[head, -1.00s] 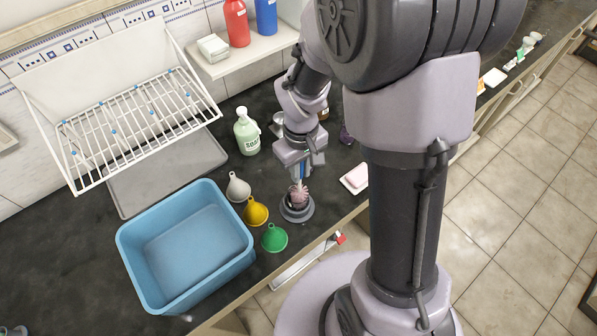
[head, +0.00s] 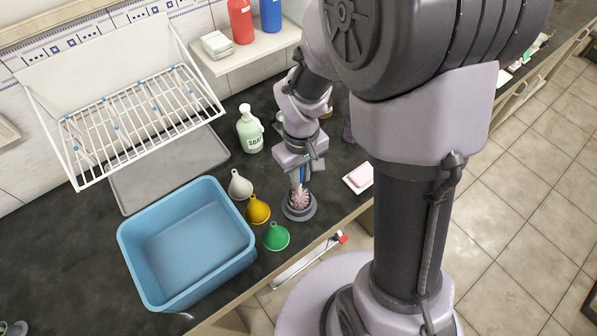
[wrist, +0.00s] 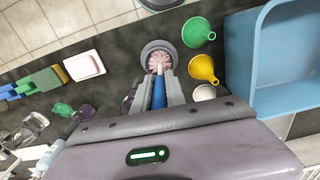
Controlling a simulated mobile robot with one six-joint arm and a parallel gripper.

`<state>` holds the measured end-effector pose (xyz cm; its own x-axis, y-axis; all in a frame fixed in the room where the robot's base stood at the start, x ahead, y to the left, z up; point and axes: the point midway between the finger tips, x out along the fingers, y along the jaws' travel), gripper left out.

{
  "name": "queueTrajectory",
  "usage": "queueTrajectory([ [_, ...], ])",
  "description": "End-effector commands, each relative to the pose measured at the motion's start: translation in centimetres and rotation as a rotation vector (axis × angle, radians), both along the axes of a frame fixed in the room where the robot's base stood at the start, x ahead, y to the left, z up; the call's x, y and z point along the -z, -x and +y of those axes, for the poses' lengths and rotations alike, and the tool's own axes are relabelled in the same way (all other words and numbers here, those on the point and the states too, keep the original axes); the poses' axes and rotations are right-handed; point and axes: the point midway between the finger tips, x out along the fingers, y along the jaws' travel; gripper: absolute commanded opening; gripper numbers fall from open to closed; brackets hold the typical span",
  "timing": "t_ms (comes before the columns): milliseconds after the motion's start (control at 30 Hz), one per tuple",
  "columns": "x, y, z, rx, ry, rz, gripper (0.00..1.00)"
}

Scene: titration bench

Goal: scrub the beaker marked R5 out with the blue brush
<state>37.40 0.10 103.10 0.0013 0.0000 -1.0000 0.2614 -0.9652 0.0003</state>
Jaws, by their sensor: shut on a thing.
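My gripper (head: 301,172) is shut on the blue handle of the brush and points down at the bench. In the wrist view the blue handle (wrist: 159,94) lies between the two grey fingers (wrist: 160,84). The brush's pink bristle head (head: 300,198) is at a round dark grey holder (head: 299,213), over or in its opening; I cannot tell how deep. Clear glassware (wrist: 36,122) shows at the left of the wrist view, but no R5 mark is readable, so I cannot tell which vessel is that beaker.
White (head: 240,186), yellow (head: 258,209) and green (head: 276,237) funnels stand close left of the holder, beside a blue basin (head: 250,262). A soap bottle (head: 250,132) stands behind. A pink soap on a white dish (head: 348,183) is to the right. A drying rack (head: 72,165) hangs on the wall.

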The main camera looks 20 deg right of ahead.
Motion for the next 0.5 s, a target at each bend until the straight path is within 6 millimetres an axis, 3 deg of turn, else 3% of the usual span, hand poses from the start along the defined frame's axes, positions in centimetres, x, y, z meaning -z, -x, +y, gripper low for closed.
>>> queueTrajectory([
  [500, -5.1, 0.1, 0.0, 0.001, 0.000, 0.002, 0.00],
])
